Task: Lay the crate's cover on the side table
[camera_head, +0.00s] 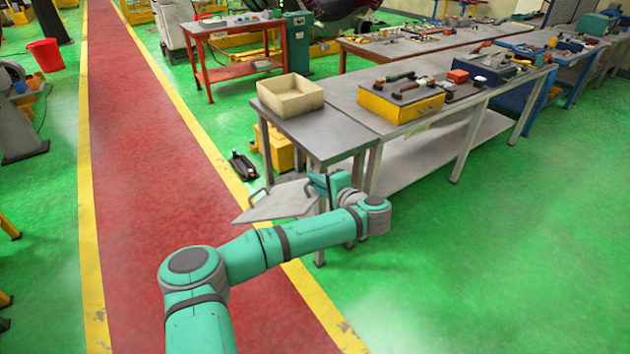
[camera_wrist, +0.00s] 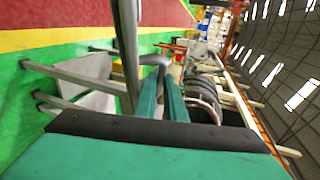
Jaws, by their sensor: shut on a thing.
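The crate's cover (camera_head: 280,204) is a flat light-grey plate with dark handles. It hangs in the air, level or slightly tilted, in front of the small grey table. My gripper (camera_head: 318,186) is shut on the handle at its right side. In the wrist view the fingers (camera_wrist: 162,98) close on the bent grey handle (camera_wrist: 155,60), and the cover (camera_wrist: 126,45) shows nearly edge-on. The beige crate (camera_head: 290,96) stands open at the top on the small grey table (camera_head: 335,139). I cannot see inside it fully.
A long grey workbench (camera_head: 420,158) adjoins the small table and bears a yellow tool chest (camera_head: 400,104). Free tabletop lies in front and right of the crate. A yellow box (camera_head: 283,153) stands under the table. A red-framed table (camera_head: 228,72) stands behind.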

